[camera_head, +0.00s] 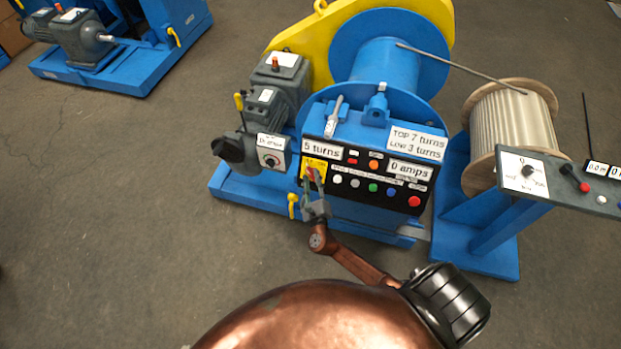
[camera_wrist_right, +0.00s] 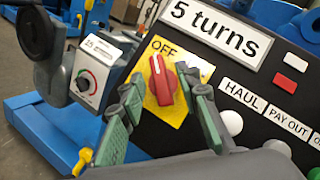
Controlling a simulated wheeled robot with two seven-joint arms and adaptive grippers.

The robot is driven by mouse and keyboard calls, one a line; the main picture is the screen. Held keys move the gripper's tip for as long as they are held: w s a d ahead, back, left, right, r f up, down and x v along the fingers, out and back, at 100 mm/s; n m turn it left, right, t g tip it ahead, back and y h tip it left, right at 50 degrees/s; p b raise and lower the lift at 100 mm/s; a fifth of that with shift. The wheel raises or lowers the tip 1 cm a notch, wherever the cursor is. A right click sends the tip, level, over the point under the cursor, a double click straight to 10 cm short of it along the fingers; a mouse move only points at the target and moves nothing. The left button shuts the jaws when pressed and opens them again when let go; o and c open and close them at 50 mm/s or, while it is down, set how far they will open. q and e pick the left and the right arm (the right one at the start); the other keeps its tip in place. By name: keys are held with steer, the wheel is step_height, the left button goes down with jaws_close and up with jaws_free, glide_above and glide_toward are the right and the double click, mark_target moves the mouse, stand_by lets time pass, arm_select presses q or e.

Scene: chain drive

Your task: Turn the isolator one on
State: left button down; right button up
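The isolator is a red rotary knob (camera_wrist_right: 162,82) on a yellow plate (camera_wrist_right: 172,112) at the left end of the black control panel. Its white-marked end points up toward the word OFF. In the head view the yellow plate (camera_head: 316,164) shows just above my right gripper (camera_head: 311,180). In the wrist view my right gripper (camera_wrist_right: 164,90) is open, with one green-padded finger on each side of the knob. Small gaps seem to show between fingers and knob; contact is unclear. The right finger partly covers the plate's right side. My left gripper is not in view.
A "5 turns" display (camera_wrist_right: 220,30) and several buttons, including a white one (camera_wrist_right: 230,122), are right of the knob. A grey box with a small dial (camera_wrist_right: 88,82) stands left. A yellow-handled valve (camera_wrist_right: 82,160) is below left. The blue winch drum (camera_head: 385,65) rises behind.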

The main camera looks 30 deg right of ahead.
steer(key=shift+w+d, duration=0.2)
steer(key=shift+w, duration=0.25)
jaws_close()
steer(key=shift+a, duration=0.1)
